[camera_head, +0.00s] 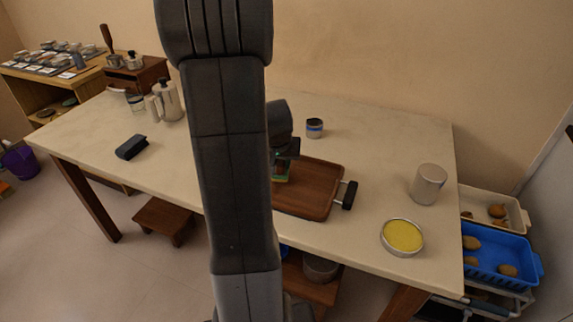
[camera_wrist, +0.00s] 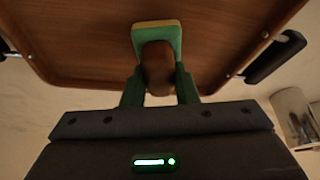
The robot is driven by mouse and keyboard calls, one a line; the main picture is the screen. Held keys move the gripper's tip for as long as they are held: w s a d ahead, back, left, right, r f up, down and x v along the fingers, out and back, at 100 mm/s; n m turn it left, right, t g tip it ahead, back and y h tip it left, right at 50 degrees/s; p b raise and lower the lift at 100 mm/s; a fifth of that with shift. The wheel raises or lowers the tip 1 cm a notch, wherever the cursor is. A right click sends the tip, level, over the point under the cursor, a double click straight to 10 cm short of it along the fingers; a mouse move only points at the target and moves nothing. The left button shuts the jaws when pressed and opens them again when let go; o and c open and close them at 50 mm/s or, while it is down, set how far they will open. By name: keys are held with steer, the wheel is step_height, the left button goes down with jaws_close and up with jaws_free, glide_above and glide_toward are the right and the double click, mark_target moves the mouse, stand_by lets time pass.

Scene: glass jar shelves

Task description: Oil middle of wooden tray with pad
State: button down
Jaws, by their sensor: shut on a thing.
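The wooden tray (camera_head: 316,190) lies on the table with a black handle at its right end; its left part is hidden behind my arm in the head view. In the wrist view the tray (camera_wrist: 85,40) fills the upper part, with handles at both sides. My gripper (camera_wrist: 160,85) is shut on the brown knob of the pad (camera_wrist: 157,27). The pad has a green body and a pale yellowish edge, and it is over the tray's middle in the wrist view. In the head view the gripper (camera_head: 283,165) is at the tray's left part. I cannot tell whether the pad touches the wood.
A round tin with yellow contents (camera_head: 402,237) and a grey canister (camera_head: 428,184) stand right of the tray. A small dark-banded jar (camera_head: 315,128) is behind it. A black case (camera_head: 131,147) and a metal pot (camera_head: 165,102) are at left. The table (camera_head: 370,135) is clear at the back right.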

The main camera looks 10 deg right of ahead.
steer(key=shift+w+a+b, duration=0.35)
steer(key=shift+w+a, duration=0.35)
steer(key=shift+a, duration=0.3)
steer(key=shift+w+a+b, duration=0.35)
steer(key=shift+w+a, duration=0.3)
steer(key=shift+a, duration=0.35)
steer(key=shift+f+b, duration=0.85)
steer(key=shift+f, duration=0.1)
steer(key=shift+s+d+p, duration=0.15)
steer(key=shift+s+d, duration=0.55)
steer(key=shift+d, duration=0.25)
steer(key=shift+s+d+p, duration=0.15)
steer(key=shift+s+d, duration=0.5)
steer(key=shift+d, duration=0.3)
steer(key=shift+s+d+p, duration=0.25)
steer(key=shift+s+d, duration=0.4)
steer(key=shift+d, duration=0.3)
steer(key=shift+s+d+p, duration=0.2)
steer(key=shift+s+d, duration=0.4)
steer(key=shift+d, duration=0.35)
steer(key=shift+s+d+p, duration=0.2)
steer(key=shift+s+d, duration=0.45)
steer(key=shift+d, duration=0.3)
steer(key=shift+s+d+p, duration=0.2)
steer(key=shift+s+d, duration=0.45)
steer(key=shift+d, duration=0.3)
